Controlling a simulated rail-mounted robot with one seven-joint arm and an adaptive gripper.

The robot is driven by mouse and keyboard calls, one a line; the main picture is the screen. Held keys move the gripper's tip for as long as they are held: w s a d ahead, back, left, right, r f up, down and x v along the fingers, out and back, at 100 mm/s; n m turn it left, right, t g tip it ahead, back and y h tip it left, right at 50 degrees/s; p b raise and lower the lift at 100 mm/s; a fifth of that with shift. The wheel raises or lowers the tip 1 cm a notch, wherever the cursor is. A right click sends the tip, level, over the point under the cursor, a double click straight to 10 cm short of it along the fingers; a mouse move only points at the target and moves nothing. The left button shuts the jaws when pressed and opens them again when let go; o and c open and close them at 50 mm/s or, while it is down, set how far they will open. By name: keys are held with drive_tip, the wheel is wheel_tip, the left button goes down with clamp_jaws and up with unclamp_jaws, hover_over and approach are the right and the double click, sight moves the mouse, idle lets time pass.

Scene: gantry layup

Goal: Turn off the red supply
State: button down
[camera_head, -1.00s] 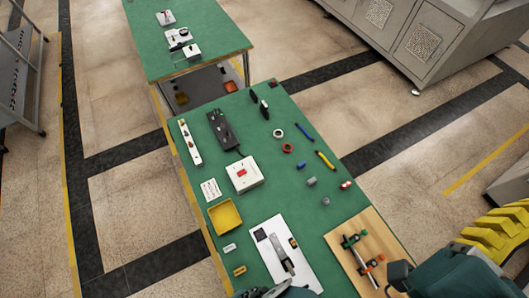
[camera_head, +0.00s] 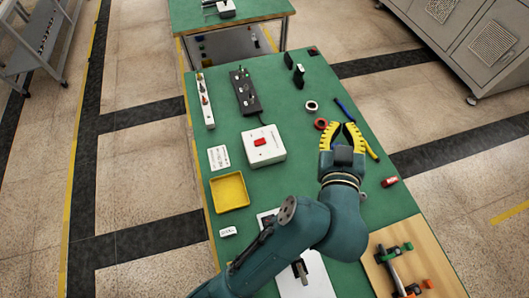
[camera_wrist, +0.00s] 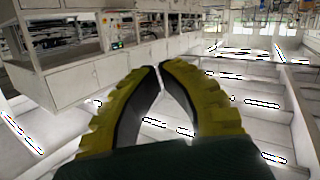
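A white box with a red rocker switch (camera_head: 263,142) sits on the green table, left of my gripper; I take it as the red supply. I cannot tell the rocker's on or off position. My gripper (camera_head: 343,125) has yellow ribbed fingers and is over the table's right half, apart from the box. In the wrist view the fingertips (camera_wrist: 160,67) come almost together with nothing between them. The box does not show in the wrist view, which looks out over the room.
A white strip (camera_head: 206,104) and a black strip (camera_head: 246,97) lie behind the box. Tape rings, a blue pen and a red cylinder (camera_head: 389,182) lie right. A wooden board (camera_head: 420,262) is at front right.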

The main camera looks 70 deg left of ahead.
drive_tip(key=s+a+f+n+g+y+b, duration=0.1)
drive_tip(key=s+a+f+g+b, duration=0.1)
drive_tip(key=f, duration=0.5)
drive_tip(key=s+a+f+n+g+b, duration=0.2)
drive_tip(key=s+a+f+g+b, duration=0.1)
drive_tip(key=f, duration=0.5)
drive_tip(key=s+a+f+n+g+y+b, duration=0.1)
drive_tip(key=s+a+f+b, duration=0.3)
drive_tip(key=f, duration=0.4)
drive_tip(key=s+a+n+g, duration=0.1)
drive_tip(key=a, duration=0.1)
drive_tip(key=shift+s+a+f+g+y, duration=0.2)
drive_tip(key=shift+s+a+g+y, duration=0.05)
drive_tip(key=shift+a+g+y, duration=0.1)
drive_tip(key=b, duration=0.2)
hover_over(264, 142)
drive_tip(key=shift+s+d+f, duration=0.15)
drive_tip(key=shift+d+f, duration=0.05)
drive_tip(key=shift+f, duration=0.4)
drive_tip(key=shift+s+d+f, duration=0.1)
drive_tip(key=shift+d+f, duration=0.05)
drive_tip(key=shift+f, duration=0.4)
drive_tip(key=f, duration=0.2)
drive_tip(key=f+b, duration=0.1)
drive_tip(key=f, duration=0.1)
drive_tip(key=shift+w+a, duration=0.3)
drive_tip(key=shift+w, duration=0.05)
drive_tip(key=shift+a, duration=0.1)
